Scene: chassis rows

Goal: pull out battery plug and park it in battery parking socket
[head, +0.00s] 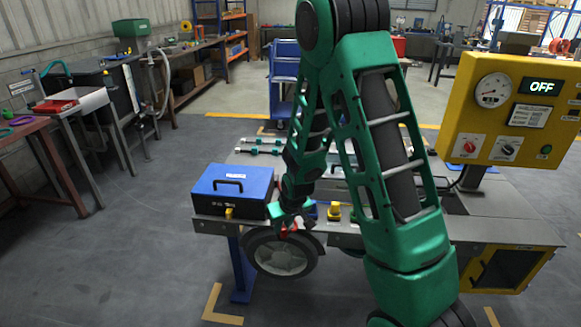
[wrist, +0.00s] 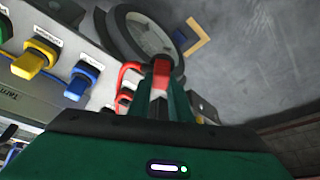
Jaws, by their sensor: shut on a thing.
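My gripper (head: 288,222) is shut on a red plug (wrist: 161,74), with the wheel and floor behind it in the wrist view. A red cable (wrist: 124,72) loops from the plug to the left, towards a small red part (wrist: 124,97) at the chassis edge. The held plug appears clear of the sockets. A blue plug (wrist: 82,80) and a yellow plug (wrist: 38,58) sit by labels on the chassis edge, left of my gripper. Their labels are too blurred to read. I cannot tell which socket is the battery parking socket.
A blue case (head: 232,188) stands on the chassis table, left of my arm. A wheel (head: 281,256) is just below my gripper. A yellow control box (head: 515,108) reading OFF stands at right. Floor at the front left is free.

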